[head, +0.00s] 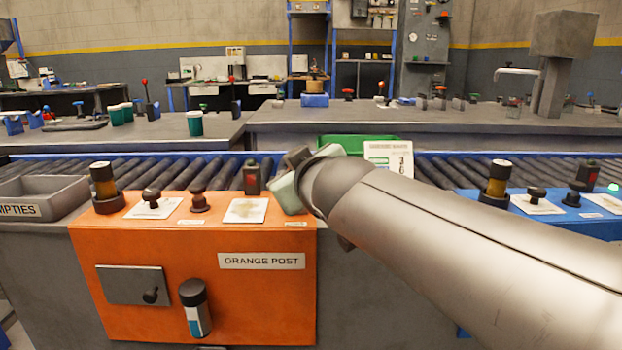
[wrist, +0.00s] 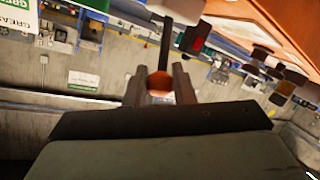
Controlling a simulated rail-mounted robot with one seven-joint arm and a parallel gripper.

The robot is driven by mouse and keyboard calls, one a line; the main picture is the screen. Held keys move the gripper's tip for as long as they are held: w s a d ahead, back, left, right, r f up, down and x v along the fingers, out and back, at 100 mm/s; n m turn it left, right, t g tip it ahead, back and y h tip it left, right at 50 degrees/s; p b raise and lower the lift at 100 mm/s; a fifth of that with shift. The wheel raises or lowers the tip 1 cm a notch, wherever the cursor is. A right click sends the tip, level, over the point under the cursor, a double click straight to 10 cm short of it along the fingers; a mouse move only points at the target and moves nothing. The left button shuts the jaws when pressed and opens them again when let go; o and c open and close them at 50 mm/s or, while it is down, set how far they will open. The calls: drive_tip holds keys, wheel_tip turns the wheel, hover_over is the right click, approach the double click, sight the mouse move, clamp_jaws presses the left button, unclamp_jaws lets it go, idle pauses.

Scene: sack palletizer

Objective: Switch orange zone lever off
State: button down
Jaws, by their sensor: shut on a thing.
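The orange post (head: 215,280), labelled ORANGE POST, stands left of centre in the head view, with several controls on its top. In the wrist view my gripper (wrist: 159,84) is shut on a round orange-red lever knob (wrist: 159,80). The lever's dark shaft (wrist: 165,45) runs from the knob to a pale base (wrist: 176,9) at the picture's top. In the head view my gripper (head: 287,190) is at the post's right end, and my arm and gripper hide the lever. I cannot tell which position the lever is in.
A dark switch box (head: 251,178) with a red light stands just left of my gripper. A dark knob (head: 152,196), another knob (head: 198,199) and a beacon (head: 103,186) stand farther left. A roller conveyor (head: 140,174) runs behind. A blue post (head: 560,210) is at right.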

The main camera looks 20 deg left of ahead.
idle(0.3)
drive_tip(key=c, duration=1.3)
unclamp_jaws()
drive_tip(key=shift+a, duration=0.1)
